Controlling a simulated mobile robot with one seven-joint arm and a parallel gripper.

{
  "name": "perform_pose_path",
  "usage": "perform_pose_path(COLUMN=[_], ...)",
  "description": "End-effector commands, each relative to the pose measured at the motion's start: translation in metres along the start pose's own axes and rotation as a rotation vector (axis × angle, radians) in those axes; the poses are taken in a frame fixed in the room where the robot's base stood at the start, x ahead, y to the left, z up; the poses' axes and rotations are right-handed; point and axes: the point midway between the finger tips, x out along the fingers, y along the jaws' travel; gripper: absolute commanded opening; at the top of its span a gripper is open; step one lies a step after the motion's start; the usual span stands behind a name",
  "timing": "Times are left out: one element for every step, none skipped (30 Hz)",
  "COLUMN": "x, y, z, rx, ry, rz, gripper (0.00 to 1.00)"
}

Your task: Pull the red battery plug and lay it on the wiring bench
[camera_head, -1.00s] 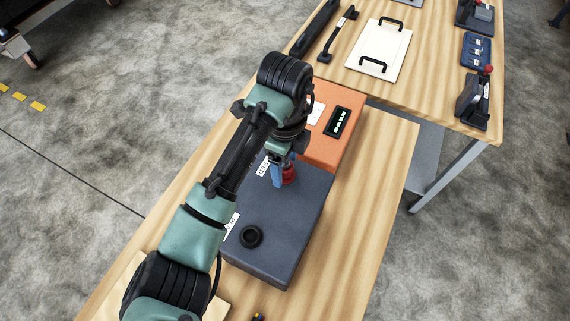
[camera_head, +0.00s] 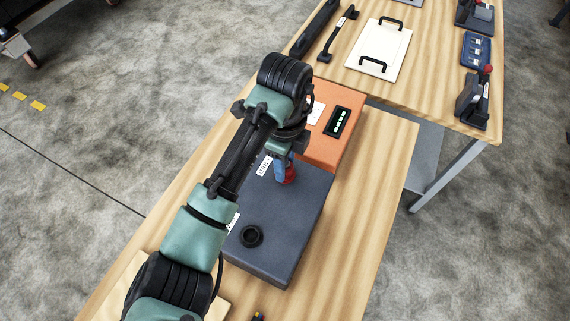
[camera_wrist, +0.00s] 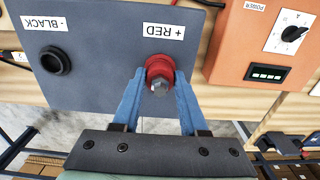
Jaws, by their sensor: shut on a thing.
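The red battery plug (camera_head: 291,174) is at the "+ RED" label on the dark grey battery box (camera_head: 285,235). In the wrist view the red plug (camera_wrist: 160,66) sits between the blue fingertips of my gripper (camera_wrist: 160,82), against the box face. My gripper (camera_head: 285,170) is shut on it. I cannot tell how deep the plug sits in its socket. The box stands on a wooden bench (camera_head: 378,205); a second wooden bench top (camera_head: 425,85) lies beyond it. Neither is marked as the wiring bench.
A black round socket (camera_head: 251,236) labelled "- BLACK" is on the same box. An orange power box (camera_head: 322,150) adjoins it. The far bench holds a white plate with handles (camera_head: 379,48), black bars and a lever switch (camera_head: 473,100). Bare wood shows between them.

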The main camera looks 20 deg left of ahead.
Motion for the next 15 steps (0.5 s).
perform_pose_path(x=[0.0000, 0.0000, 0.0000, 0.0000, 0.0000, 0.0000, -0.0002, -0.0003, -0.0006, -0.0010, -0.0015, -0.0026, -0.0036, -0.0048, -0.0066], y=[0.0000, 0.0000, 0.0000, 0.0001, 0.0001, 0.0001, -0.0001, -0.0001, -0.0001, -0.0001, -0.0001, -0.0001, -0.0001, -0.0001, -0.0002], z=[-0.0001, -0.0001, -0.0001, -0.0001, -0.0001, -0.0001, 0.0000, -0.0001, -0.0001, 0.0000, -0.0001, -0.0001, 0.0000, 0.0000, 0.0000], rx=[0.000, 0.000, 0.000, 0.000, 0.000, 0.000, 0.000, 0.000, 0.000, 0.000, 0.000, 0.000, 0.000, 0.000, 0.000], ry=[0.000, 0.000, 0.000, 0.000, 0.000, 0.000, 0.000, 0.000, 0.000, 0.000, 0.000, 0.000, 0.000, 0.000, 0.000], rz=[0.000, 0.000, 0.000, 0.000, 0.000, 0.000, 0.000, 0.000, 0.000, 0.000, 0.000, 0.000, -0.001, -0.001, -0.001], gripper=[0.00, 0.00, 0.00, 0.00, 0.00, 0.00, 0.00, 0.00, 0.00, 0.00, 0.00, 0.00, 0.00, 0.00, 0.00])
